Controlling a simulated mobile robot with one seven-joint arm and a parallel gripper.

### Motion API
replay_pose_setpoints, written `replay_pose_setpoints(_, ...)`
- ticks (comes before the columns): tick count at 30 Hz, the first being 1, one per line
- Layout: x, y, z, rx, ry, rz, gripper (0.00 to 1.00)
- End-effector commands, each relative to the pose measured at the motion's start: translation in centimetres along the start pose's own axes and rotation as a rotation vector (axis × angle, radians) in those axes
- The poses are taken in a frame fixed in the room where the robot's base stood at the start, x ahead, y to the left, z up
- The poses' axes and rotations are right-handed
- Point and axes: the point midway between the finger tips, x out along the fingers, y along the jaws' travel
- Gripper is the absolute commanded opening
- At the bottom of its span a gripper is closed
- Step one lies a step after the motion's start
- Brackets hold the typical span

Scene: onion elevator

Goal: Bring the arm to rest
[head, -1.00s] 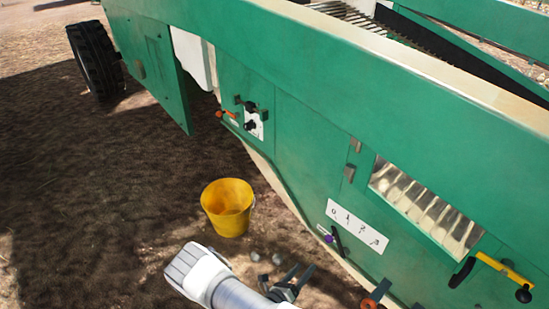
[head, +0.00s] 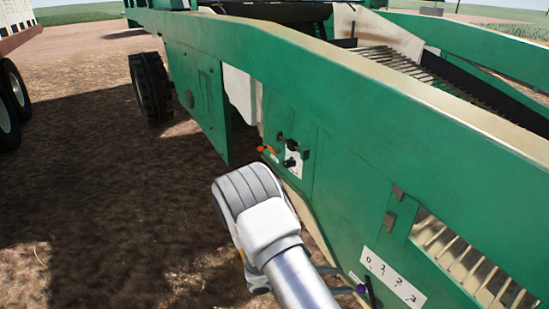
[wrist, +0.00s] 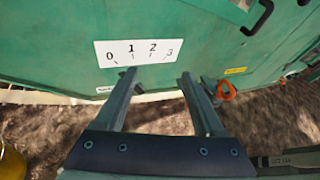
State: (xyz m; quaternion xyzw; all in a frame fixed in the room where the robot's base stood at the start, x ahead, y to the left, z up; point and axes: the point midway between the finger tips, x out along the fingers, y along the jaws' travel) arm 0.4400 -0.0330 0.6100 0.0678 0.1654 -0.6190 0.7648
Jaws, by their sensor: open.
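My gripper (wrist: 158,76) is open in the wrist view, its two fingers apart with nothing held between them. It faces the green machine side, with the white 0-to-3 scale plate (wrist: 138,51) just beyond the fingertips. I cannot tell how far the tips are from the panel. In the head view my white and grey arm reaches up from the bottom centre and hides most of the gripper. The scale plate (head: 393,278) is to the right of the arm there, with a purple-knobbed lever (head: 361,289) at its lower left.
The green machine (head: 345,165) fills the right side. Control knobs (head: 290,153) sit on its panel beyond the arm. A yellow bucket (wrist: 10,162) shows at the wrist view's lower left. An orange ring handle (wrist: 226,90) is right of the fingers. Open soil lies left.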

Motion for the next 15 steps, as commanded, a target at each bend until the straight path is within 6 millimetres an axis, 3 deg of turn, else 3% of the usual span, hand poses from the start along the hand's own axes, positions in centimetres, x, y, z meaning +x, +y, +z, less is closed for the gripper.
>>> replay_pose_setpoints(3, -0.8, -0.6, 2.6, 0.114, 0.067, -0.055, 0.71)
replay_pose_setpoints(15, -3.4, -3.9, 9.9, 0.471, 0.281, -0.228, 0.71)
